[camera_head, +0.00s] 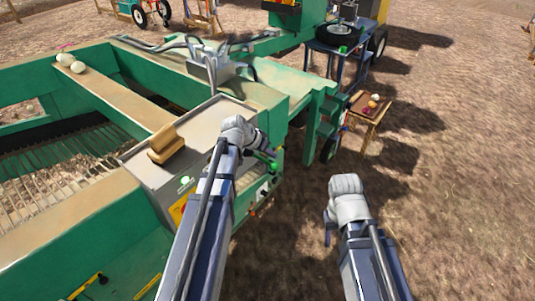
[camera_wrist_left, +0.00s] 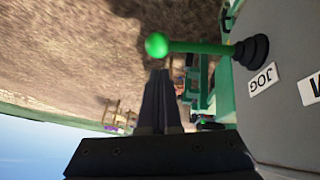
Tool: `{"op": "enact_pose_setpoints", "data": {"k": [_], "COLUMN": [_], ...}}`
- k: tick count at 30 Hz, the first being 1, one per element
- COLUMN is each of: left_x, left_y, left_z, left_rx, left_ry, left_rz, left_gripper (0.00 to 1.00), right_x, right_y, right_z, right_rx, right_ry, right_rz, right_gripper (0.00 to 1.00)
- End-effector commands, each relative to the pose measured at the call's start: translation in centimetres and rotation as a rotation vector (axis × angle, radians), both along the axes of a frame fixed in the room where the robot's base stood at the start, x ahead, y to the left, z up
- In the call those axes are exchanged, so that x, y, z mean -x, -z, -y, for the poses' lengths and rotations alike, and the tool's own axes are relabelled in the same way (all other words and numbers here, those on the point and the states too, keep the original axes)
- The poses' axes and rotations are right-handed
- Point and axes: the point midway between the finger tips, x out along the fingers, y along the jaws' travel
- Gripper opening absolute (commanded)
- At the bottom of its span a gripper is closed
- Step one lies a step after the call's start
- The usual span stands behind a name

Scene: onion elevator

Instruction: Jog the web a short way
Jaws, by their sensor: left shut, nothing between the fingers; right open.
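The jog lever has a green ball knob and green stalk (camera_wrist_left: 190,46) on a black boot (camera_wrist_left: 251,52), beside a "JOG" label (camera_wrist_left: 263,79), in the left wrist view. My left gripper (camera_wrist_left: 160,95) is shut and empty. Its tips point at the knob, with a small gap in the picture; I cannot tell the depth. In the head view my left gripper (camera_head: 262,154) is over the control box's right edge, and its fingers are hard to make out. The web (camera_head: 60,172) of parallel rods lies inside the green frame at left. My right gripper (camera_head: 328,232) is open over bare ground.
The grey control box (camera_head: 225,112) carries a tan glove-like item (camera_head: 166,144). Two pale onions (camera_head: 70,62) rest on a beam. A small wooden table (camera_head: 362,112) with onions stands right of the machine. Ground around my right arm is clear.

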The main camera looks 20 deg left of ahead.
Motion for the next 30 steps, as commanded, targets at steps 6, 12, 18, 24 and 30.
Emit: {"op": "enact_pose_setpoints", "data": {"k": [6,12,18,24,30], "left_x": [0.4,0.4,0.5,0.7,0.9], "left_y": [1.5,1.3,1.6,2.9,4.7], "left_z": [0.2,0.2,0.2,0.7,1.1], "left_rx": [0.000,0.000,-0.011,-0.084,-0.213], "left_ry": [0.000,0.000,0.000,0.002,0.003], "left_rz": [0.000,0.000,0.003,0.031,0.078], "left_gripper": [0.00,0.00,0.00,0.00,0.00], "right_x": [0.0,0.0,0.0,0.0,0.0], "right_y": [1.5,1.3,1.5,2.7,4.4], "right_z": [0.0,0.0,0.0,0.0,0.0], "right_rx": [0.000,0.000,0.000,0.000,0.000], "right_ry": [0.000,0.000,0.000,0.000,0.000], "right_rz": [0.000,0.000,0.000,0.000,0.000], "right_gripper": [0.50,0.50,0.50,0.50,0.50]}}
